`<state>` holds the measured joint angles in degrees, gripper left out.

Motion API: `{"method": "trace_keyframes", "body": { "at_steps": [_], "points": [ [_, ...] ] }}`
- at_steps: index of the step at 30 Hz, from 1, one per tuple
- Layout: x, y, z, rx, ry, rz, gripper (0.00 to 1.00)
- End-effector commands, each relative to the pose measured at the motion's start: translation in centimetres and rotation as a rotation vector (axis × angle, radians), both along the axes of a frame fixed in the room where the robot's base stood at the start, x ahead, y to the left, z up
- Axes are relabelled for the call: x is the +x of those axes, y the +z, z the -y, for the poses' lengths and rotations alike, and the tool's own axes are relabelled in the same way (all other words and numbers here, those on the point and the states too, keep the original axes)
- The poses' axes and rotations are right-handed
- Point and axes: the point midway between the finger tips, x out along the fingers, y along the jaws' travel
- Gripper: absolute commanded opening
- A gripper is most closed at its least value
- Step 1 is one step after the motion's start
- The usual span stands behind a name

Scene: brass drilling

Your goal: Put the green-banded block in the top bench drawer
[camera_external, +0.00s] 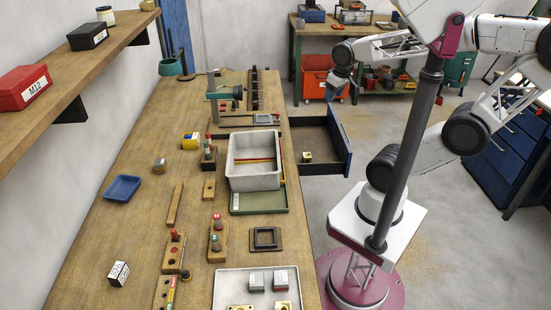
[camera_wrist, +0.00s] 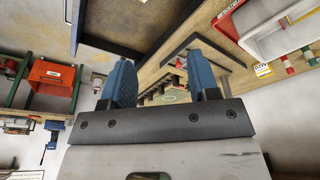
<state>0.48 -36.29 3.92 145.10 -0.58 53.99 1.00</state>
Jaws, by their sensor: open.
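My gripper (camera_external: 337,88) is high at the back of the room side, beyond the open drawer, with nothing visible between its fingers. In the wrist view its two blue fingers (camera_wrist: 163,84) are spread apart and empty. The bench drawer (camera_external: 344,152) is pulled out to the right of the bench and has a blue front. A small brass-and-dark block (camera_external: 306,157) lies inside it. Two grey blocks (camera_external: 256,282) (camera_external: 281,280) sit in the near metal tray; their band colours are too small to tell surely. A brass-grey block (camera_external: 159,166) stands on the left of the bench.
A shelf (camera_external: 60,83) overhangs the left side. An orange bin (camera_external: 317,84) stands under the back bench.

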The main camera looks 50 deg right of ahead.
Motion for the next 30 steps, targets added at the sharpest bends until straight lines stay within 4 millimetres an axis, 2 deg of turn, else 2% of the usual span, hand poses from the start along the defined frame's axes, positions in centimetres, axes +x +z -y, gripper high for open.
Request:
{"method": "trace_keyframes", "body": {
  "at_steps": [8,14,23,30],
  "points": [
    [0.5,0.1,-0.6,0.002,0.032,-0.001,0.55],
    [1.9,0.3,-2.6,0.007,0.129,-0.005,0.55],
    [4.6,0.7,-7.8,0.018,0.357,-0.01,0.55],
    [6.3,0.6,-12.7,0.027,0.545,-0.011,0.55]
  ]
}}
